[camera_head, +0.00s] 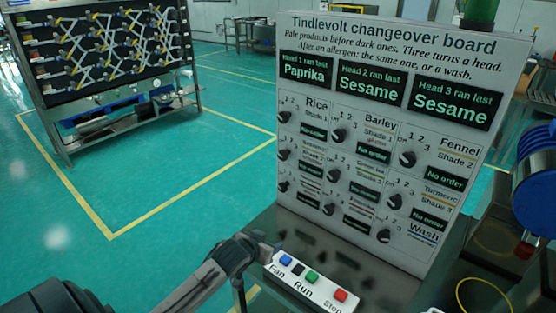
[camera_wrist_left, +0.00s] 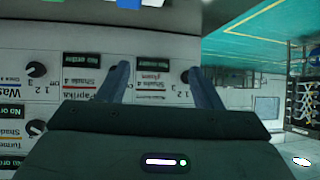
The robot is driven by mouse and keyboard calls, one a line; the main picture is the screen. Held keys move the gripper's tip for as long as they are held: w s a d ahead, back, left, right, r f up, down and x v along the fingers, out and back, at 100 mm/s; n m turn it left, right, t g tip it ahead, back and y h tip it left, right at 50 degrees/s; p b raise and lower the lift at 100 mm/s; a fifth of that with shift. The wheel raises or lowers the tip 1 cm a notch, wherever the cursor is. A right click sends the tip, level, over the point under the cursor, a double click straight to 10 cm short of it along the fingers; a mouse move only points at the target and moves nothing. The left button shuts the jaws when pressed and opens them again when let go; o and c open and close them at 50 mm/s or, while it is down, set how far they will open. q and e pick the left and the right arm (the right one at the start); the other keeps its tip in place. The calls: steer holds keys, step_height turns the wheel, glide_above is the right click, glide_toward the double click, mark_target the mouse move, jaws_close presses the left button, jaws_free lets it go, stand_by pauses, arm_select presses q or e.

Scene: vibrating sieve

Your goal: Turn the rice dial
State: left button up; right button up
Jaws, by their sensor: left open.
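The changeover board (camera_head: 390,60) is a grey upright panel with a grid of black dials. The rice dial (camera_head: 282,118) is the black knob at its upper left, beside the "Rice Shade 1" label (camera_head: 318,106). Its order display (camera_head: 312,132) appears to read "No order". My left gripper (camera_head: 270,244) is below and left of that dial, near the board's foot, and apart from it. In the left wrist view my left gripper (camera_wrist_left: 158,76) is open and empty, facing the upside-down board, with a bottom-row dial (camera_wrist_left: 186,76) by its right finger. The rice dial is hidden there. My right gripper is out of view.
A button box (camera_head: 310,285) with Fan, Run and Stop stands before the board, close to my left gripper. Other dials, such as barley's (camera_head: 339,135) and fennel's (camera_head: 407,159), sit nearby. A blue drum (camera_head: 538,185) is at the right. The floor left of the board is clear.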

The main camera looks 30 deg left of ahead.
arm_select(q)
steer(key=w+a+r+t, duration=0.2)
steer(key=w+a+r, duration=0.1)
steer(key=w+r, duration=0.3)
steer(key=w+a+r+t, duration=0.2)
steer(key=w+a+r, duration=0.2)
steer(key=r, duration=0.5)
steer(key=n+t, duration=0.2)
steer(key=t, duration=0.1)
glide_toward(282, 119)
steer(key=w+p, duration=0.2)
steer(key=w, duration=0.2)
steer(key=w+p, duration=0.2)
steer(key=w, duration=0.2)
steer(key=shift+w+a+r, duration=0.1)
steer(key=shift+w+a, duration=0.1)
steer(key=shift+a, duration=0.05)
steer(key=shift+w, duration=0.5)
